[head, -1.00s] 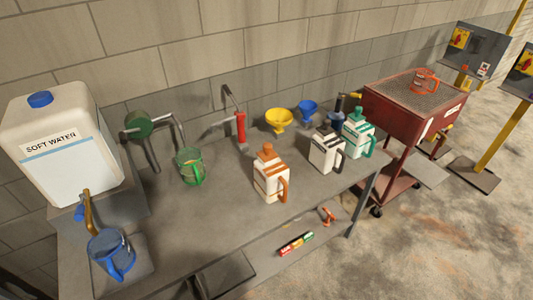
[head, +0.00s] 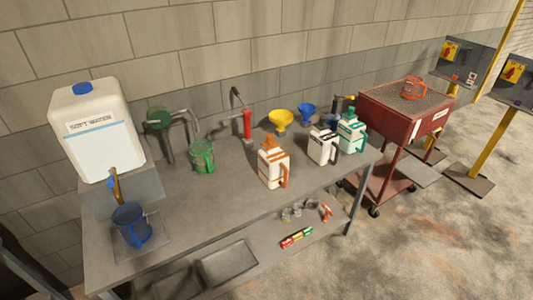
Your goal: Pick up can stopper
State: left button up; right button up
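No part is labelled as the can stopper, so I cannot tell which one it is. The white SOFT WATER can (head: 98,133) stands at the left with a blue cap (head: 82,89) on top and a tap (head: 115,182) low on its front. A white jug (head: 272,168) with an orange top (head: 270,143) stands on the bench. A white jug with a dark handle (head: 323,147) and a white jug with a green top (head: 351,134) stand to its right. Neither of my grippers is in view.
The grey bench (head: 215,208) has clear room at its front. It also holds a blue pitcher (head: 131,225), a green pitcher (head: 202,157), a yellow funnel (head: 281,119) and a blue funnel (head: 307,112). A lower shelf holds small items. A red cart (head: 405,117) stands right.

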aim_at(270, 144)
jog(key=u, duration=0.45)
jog(key=i, duration=0.45)
jog(key=u, duration=0.35)
